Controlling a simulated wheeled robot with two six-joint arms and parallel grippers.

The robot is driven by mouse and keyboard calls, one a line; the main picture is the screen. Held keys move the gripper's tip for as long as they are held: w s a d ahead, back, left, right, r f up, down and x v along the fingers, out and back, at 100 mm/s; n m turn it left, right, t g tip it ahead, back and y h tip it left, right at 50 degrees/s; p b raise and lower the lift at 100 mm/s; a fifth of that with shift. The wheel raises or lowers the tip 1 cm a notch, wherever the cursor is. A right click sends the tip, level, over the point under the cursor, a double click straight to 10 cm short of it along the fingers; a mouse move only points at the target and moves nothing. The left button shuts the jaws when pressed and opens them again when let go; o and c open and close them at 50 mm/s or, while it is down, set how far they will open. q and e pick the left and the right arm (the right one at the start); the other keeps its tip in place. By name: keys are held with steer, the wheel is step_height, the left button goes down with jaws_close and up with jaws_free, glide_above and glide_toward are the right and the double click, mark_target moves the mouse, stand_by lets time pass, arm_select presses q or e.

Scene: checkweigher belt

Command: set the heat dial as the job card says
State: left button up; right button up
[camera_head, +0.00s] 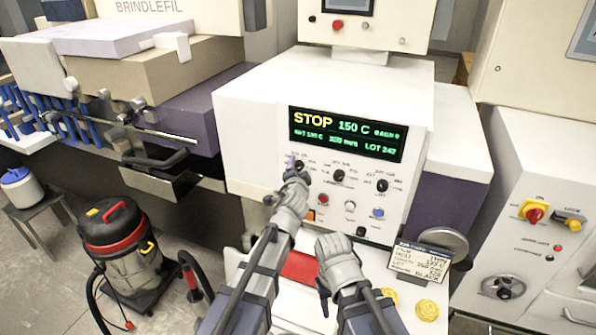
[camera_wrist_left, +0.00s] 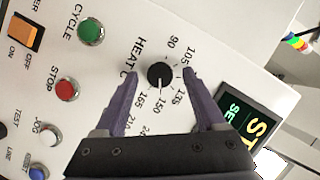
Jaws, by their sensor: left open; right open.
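The heat dial (camera_wrist_left: 160,75) is a black knob marked HEAT C in the left wrist view; its white pointer line is toward 150. My left gripper (camera_wrist_left: 153,88) is open, with one purple finger on each side of the dial; I cannot tell if either touches it. In the head view my left gripper (camera_head: 297,168) covers most of the dial at the panel's left. The display (camera_head: 347,134) reads STOP and 150 C. The job card (camera_head: 420,262) stands at the lower right, its small print blurred. My right gripper (camera_head: 326,285) is open, low in front of the panel.
Two more black dials (camera_head: 338,176) sit right of the heat dial. A red stop button (camera_wrist_left: 67,89), a green cycle button (camera_wrist_left: 91,31) and an orange power switch (camera_wrist_left: 26,39) are nearby. Yellow round pieces (camera_head: 427,309) lie near the card. A vacuum cleaner (camera_head: 120,255) stands left.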

arm_select(q)
jaws_close()
stand_by(0.4)
steer(key=shift+a+r+n+g+h+p, duration=0.15)
steer(key=shift+n+g+h+p, duration=0.1)
steer(key=shift+n+p, duration=0.35)
steer(key=shift+d+r+n+g+h+p, duration=0.1)
steer(key=shift+n+g+h+p, duration=0.15)
steer(key=shift+n+p, duration=0.3)
steer(key=shift+a+n+g+h+p, duration=0.15)
steer(key=shift+n+g+h+p, duration=0.25)
steer(key=shift+n, duration=0.35)
steer(key=shift+n+h+p, duration=0.35)
steer(key=shift+n+h, duration=0.15)
steer(key=shift+n, duration=0.3)
steer(key=shift+f, duration=0.1)
jaws_free()
